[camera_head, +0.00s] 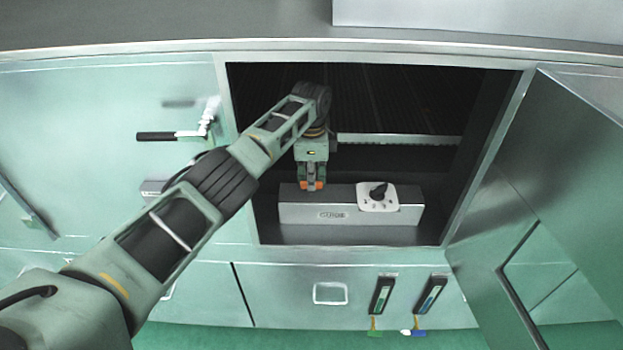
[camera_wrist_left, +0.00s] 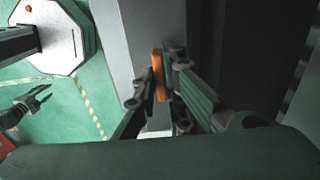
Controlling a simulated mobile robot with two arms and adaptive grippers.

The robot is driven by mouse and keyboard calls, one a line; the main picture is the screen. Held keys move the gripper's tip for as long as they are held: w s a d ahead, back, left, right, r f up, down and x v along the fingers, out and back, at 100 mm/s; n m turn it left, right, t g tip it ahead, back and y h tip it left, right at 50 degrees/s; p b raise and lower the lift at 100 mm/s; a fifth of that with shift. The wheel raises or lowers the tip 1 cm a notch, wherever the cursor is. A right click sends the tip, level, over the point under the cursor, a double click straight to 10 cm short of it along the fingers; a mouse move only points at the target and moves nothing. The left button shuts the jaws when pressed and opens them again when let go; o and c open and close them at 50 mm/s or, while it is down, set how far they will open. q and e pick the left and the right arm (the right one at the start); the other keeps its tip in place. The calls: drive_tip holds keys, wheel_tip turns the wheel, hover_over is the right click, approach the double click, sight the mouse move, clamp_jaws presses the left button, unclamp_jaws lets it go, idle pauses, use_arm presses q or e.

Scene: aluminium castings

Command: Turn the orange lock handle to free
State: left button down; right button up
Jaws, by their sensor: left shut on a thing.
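The orange lock handle (camera_head: 312,185) shows as a small orange patch at the left end of a grey metal box (camera_head: 345,213) inside the open compartment. In the left wrist view the handle (camera_wrist_left: 157,75) is a narrow orange bar. My left gripper (camera_head: 312,178) reaches down from above and is shut on the handle, its fingers (camera_wrist_left: 161,90) on either side of it. The gripper covers much of the handle, so its exact turn is hard to tell. My right gripper (camera_wrist_left: 40,97) shows small in the left wrist view, open and empty, away from the box.
The compartment's open door (camera_head: 570,170) stands at the right. A valve with a black lever (camera_head: 158,136) is on the left panel. Two tagged tools (camera_head: 381,295) hang below the compartment.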

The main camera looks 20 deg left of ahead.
use_arm(q)
drive_tip(key=shift+r+n, duration=0.1)
drive_tip(key=shift+n, duration=0.2)
drive_tip(key=n+p, duration=0.1)
drive_tip(key=n, duration=0.2)
drive_tip(key=shift+r, duration=0.1)
drive_tip(key=n+p, duration=0.1)
drive_tip(key=n, duration=0.5)
drive_tip(key=shift+p, duration=0.4)
drive_tip(key=n, duration=0.5)
drive_tip(key=shift+w+p, duration=0.1)
drive_tip(key=shift+p, duration=0.25)
drive_tip(key=shift+n, duration=1.6)
